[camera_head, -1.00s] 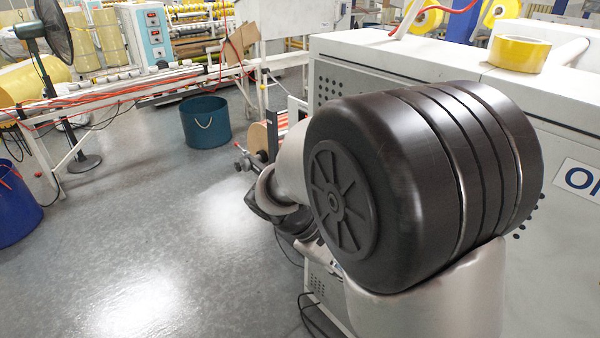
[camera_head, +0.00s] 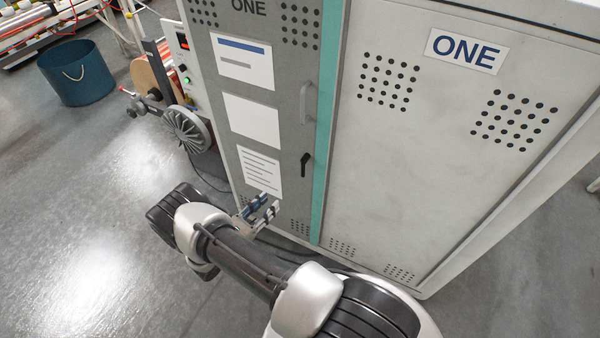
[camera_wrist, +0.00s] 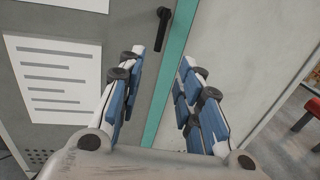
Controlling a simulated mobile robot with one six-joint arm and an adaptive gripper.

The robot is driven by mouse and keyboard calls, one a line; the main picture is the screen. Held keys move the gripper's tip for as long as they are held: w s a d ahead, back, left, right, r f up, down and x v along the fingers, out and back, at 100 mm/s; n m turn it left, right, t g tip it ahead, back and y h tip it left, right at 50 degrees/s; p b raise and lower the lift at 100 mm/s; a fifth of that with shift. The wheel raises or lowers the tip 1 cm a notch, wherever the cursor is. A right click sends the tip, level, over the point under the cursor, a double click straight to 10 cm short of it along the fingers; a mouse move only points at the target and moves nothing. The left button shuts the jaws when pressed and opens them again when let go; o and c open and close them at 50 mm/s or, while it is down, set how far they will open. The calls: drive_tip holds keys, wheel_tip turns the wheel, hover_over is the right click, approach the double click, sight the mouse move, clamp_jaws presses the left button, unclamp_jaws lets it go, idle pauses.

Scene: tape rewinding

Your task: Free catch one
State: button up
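The cabinet marked ONE has a grey door (camera_head: 225,80) with a black catch (camera_head: 305,165) at its right side, next to a teal strip (camera_head: 328,120). A grey pull handle (camera_head: 306,103) sits above the catch. In the wrist view the black catch (camera_wrist: 161,32) stands nearly upright just beyond the fingertips. My gripper (camera_head: 266,207) is low in front of the door, below and left of the catch. In the wrist view my gripper (camera_wrist: 162,62) is open and empty, its blue-padded fingers apart. I see no contact with the catch.
A wide white panel (camera_head: 440,150) with vent holes lies right of the teal strip. A blue tub (camera_head: 76,72) is on the floor. Floor at left is clear.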

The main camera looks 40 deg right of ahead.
sight(302, 171)
drive_tip(key=w+d, duration=0.1)
drive_tip(key=d, duration=0.4)
drive_tip(key=w+d+b, duration=0.1)
drive_tip(key=d, duration=0.5)
drive_tip(key=w+d+b, duration=0.1)
drive_tip(key=d, duration=0.5)
drive_tip(key=shift+w, duration=0.15)
clamp_jaws()
